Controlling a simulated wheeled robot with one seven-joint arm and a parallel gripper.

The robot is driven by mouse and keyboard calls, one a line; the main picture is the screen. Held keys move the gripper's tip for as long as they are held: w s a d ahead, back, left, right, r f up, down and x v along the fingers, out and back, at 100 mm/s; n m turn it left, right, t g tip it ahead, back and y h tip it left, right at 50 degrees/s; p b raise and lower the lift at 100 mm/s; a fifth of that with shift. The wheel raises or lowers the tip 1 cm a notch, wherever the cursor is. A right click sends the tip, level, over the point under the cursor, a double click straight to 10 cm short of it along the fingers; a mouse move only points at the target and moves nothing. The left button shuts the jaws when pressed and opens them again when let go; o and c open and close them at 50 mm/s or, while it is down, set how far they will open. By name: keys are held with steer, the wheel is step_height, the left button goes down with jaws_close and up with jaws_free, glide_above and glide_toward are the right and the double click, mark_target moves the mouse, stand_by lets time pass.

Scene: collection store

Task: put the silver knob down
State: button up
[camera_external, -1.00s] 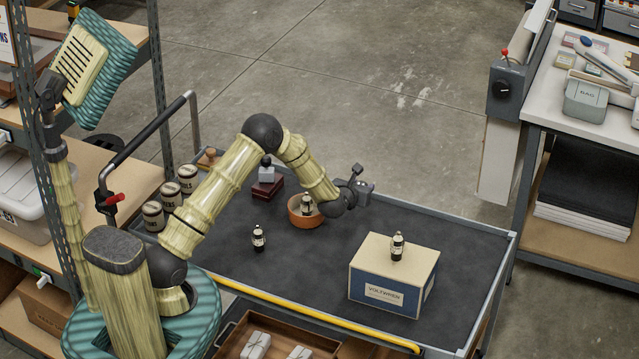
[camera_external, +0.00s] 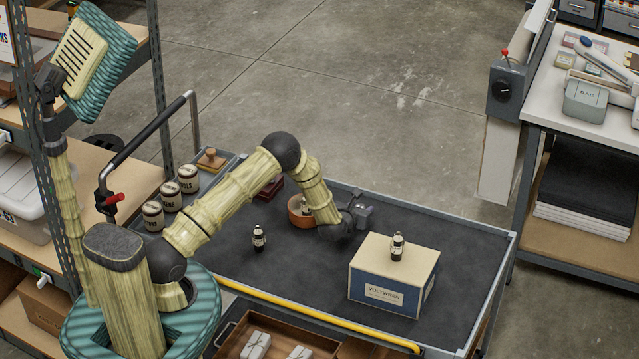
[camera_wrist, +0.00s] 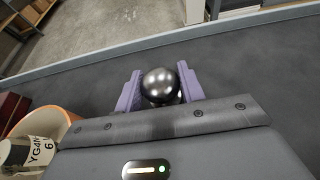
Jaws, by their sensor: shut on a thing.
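The silver knob (camera_wrist: 160,86) is a shiny metal ball, seen in the wrist view between the two purple fingers of my gripper (camera_wrist: 161,90). My gripper is shut on it. In the external view my gripper (camera_external: 362,214) is low over the dark top of the cart (camera_external: 440,285), just behind the cardboard box. The knob cannot be made out there. I cannot tell whether the knob touches the cart top.
A box (camera_external: 392,276) with a small dark bottle (camera_external: 397,246) on it stands in front of my gripper. An orange bowl (camera_external: 297,212) with a bottle in it is to the left. Another bottle (camera_external: 259,238) stands on the cart. The cart's right side is clear.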

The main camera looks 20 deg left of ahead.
steer(key=o, duration=1.1)
steer(key=b+v, duration=0.2)
steer(key=v, duration=1)
steer(key=shift+s, duration=0.1)
